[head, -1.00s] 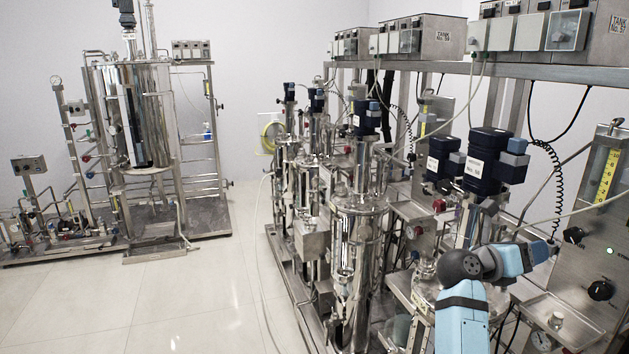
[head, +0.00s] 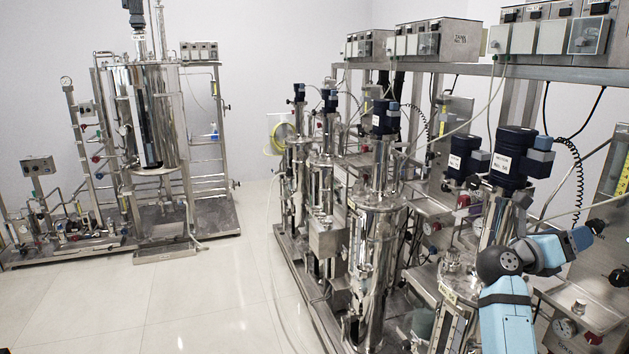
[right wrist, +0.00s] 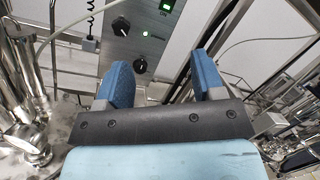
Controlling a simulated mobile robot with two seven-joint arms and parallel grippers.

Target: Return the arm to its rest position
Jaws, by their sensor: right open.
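My right arm (head: 506,315) comes up from the bottom right of the head view, blue with a dark grey joint. Its gripper (head: 594,229) points right, in front of the steel control panel of the nearest skid. In the right wrist view the two blue fingers of the right gripper (right wrist: 162,80) stand wide apart with nothing between them. The control panel (right wrist: 120,45) with black knobs and a lit green light shows beyond them. My left arm and gripper are not in view.
A row of steel tank skids (head: 378,240) with dark blue motors stands close on the right. A metal tray (head: 600,310) lies below the gripper. A larger tank skid (head: 150,110) stands at the back left. The tiled floor (head: 200,300) between is clear.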

